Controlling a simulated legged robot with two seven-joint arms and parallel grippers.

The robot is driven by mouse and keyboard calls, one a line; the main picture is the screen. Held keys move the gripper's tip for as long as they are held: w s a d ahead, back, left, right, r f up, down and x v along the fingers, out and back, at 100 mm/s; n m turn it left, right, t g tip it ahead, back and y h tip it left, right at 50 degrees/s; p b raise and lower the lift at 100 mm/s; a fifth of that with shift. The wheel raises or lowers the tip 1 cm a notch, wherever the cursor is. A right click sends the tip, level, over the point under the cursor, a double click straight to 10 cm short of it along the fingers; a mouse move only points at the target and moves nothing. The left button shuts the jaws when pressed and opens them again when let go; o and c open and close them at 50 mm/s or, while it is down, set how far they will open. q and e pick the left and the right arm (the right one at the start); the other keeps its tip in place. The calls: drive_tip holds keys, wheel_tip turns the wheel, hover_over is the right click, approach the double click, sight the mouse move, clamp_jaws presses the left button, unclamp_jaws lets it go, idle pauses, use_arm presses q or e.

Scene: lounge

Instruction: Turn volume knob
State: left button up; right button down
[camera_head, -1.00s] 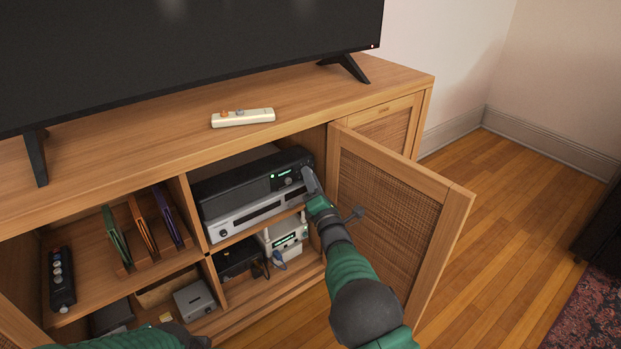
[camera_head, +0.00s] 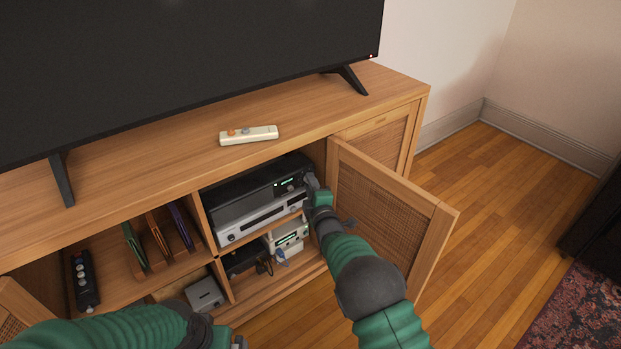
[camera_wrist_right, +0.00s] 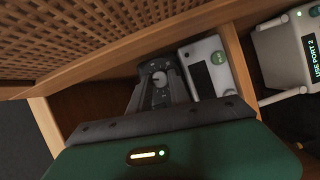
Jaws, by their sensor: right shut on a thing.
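The black receiver (camera_head: 245,190) with a small green display (camera_head: 287,182) sits on top of a silver unit (camera_head: 260,219) in the open right-hand compartment. My right gripper (camera_head: 311,181) is at the right end of the receiver's front. It is shut on the volume knob, which its fingers largely hide. In the right wrist view the gripper (camera_wrist_right: 158,80) reaches toward the equipment, and the silver unit (camera_wrist_right: 203,68) shows beside it. My left gripper (camera_head: 238,342) is at the bottom edge, mostly cut off, and its jaws are not clear.
The open woven door (camera_head: 385,205) stands close to the right of my right arm. A white router (camera_head: 290,238) sits below. A remote (camera_head: 249,135) lies on the cabinet top before the television (camera_head: 190,70). A dark remote (camera_head: 83,282) and upright cases (camera_head: 158,237) occupy the left compartment.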

drive_tip(key=shift+d+f+m+p, duration=0.1)
drive_tip(key=shift+f+m+p, duration=0.1)
drive_tip(key=shift+m+p, duration=0.35)
drive_tip(key=shift+g, duration=0.3)
drive_tip(key=shift+f, duration=0.1)
drive_tip(key=c, duration=1.2)
unclamp_jaws()
drive_tip(key=shift+s+r, duration=0.1)
drive_tip(key=shift+r, duration=0.15)
drive_tip(key=p+v, duration=0.6)
drive_tip(key=v, duration=1)
drive_tip(key=shift+s, duration=0.3)
